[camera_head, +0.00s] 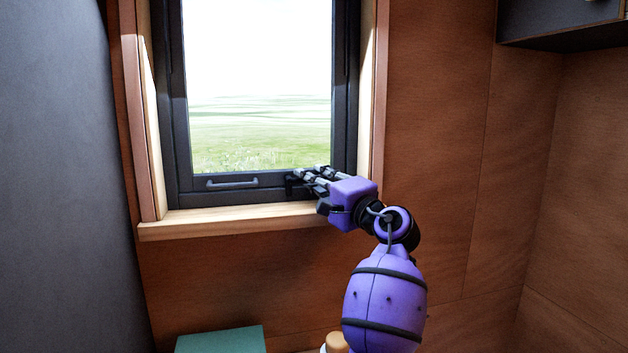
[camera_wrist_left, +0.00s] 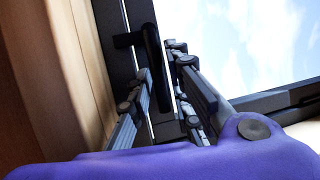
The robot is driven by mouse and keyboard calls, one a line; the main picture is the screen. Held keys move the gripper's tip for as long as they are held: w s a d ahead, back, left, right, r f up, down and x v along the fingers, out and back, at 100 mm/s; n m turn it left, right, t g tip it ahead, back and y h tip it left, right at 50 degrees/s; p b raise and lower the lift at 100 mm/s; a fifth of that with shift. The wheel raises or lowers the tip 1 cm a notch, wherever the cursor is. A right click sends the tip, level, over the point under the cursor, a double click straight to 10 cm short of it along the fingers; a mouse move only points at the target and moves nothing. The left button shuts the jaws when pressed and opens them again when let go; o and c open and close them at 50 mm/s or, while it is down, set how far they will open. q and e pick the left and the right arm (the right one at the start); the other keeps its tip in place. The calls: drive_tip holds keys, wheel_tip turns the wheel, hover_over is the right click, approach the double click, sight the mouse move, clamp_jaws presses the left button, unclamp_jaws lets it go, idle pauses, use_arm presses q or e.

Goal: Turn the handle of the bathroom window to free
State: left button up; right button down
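The bathroom window (camera_head: 172,110) has a dark frame set in a pale wooden surround. A small black handle (camera_head: 291,183) sits at the lower right of the frame, partly hidden behind my fingers. In the left wrist view this handle (camera_wrist_left: 154,62) is an angled black lever lying between my finger pads. My left gripper (camera_head: 315,175) is at the handle, its fingers on either side of it; the left wrist view shows the gripper (camera_wrist_left: 162,75) with its fingers apart. I cannot tell whether they touch the lever. My right gripper is out of view.
A grey bar pull (camera_head: 232,183) is on the bottom rail of the window. A wooden sill (camera_head: 225,222) juts out below. A dark cabinet (camera_head: 560,25) hangs at upper right. A teal box-like surface (camera_head: 222,342) shows at the bottom.

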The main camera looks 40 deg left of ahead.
use_arm(q)
clamp_jaws()
drive_tip(key=shift+f, duration=0.1)
